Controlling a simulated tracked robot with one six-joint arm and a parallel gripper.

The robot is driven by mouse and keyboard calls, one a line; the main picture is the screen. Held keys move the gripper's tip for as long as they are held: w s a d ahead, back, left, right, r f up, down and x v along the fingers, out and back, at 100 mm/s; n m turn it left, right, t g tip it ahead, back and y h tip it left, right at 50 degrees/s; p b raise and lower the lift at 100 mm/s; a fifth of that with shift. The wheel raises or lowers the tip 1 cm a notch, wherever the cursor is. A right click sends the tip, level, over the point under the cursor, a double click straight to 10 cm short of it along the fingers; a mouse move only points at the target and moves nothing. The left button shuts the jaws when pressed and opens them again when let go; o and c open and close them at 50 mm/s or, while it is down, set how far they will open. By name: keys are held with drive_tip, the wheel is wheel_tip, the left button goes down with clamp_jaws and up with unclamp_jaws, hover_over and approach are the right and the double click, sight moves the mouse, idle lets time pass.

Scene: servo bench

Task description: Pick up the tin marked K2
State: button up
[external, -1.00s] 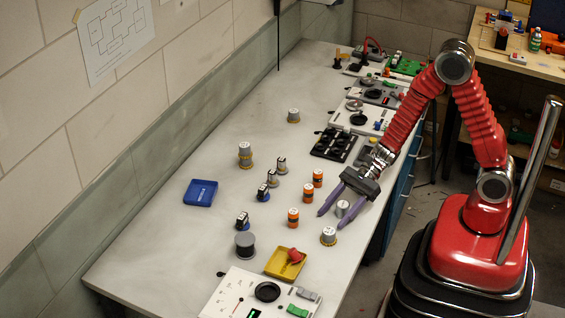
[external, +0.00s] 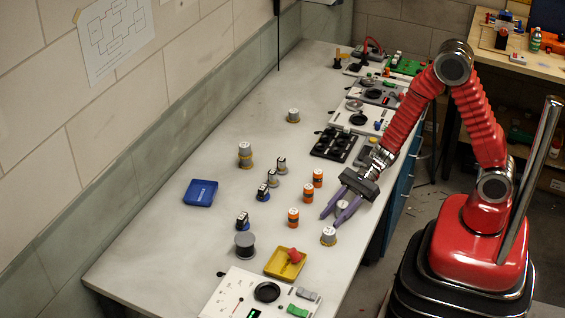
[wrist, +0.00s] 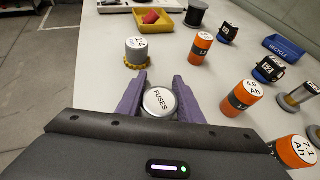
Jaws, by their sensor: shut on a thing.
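My gripper (external: 331,220) is over the right part of the bench, its purple fingers shut around a small silver tin (external: 342,205). Other grey tins stand further off, one at the back (external: 293,116) and one on the left (external: 245,153). I cannot read K2 on any tin.
A yellow tray (external: 278,264) with a red lump, a dark spool (external: 245,245) and a blue tray (external: 201,192) lie further left. A black panel (external: 333,145) lies behind. The left bench surface is mostly clear.

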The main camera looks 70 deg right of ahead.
drive_tip(key=c, duration=0.4)
drive_tip(key=shift+r, duration=0.15)
wheel_tip(320, 180, up, 10)
idle(0.7)
idle(0.5)
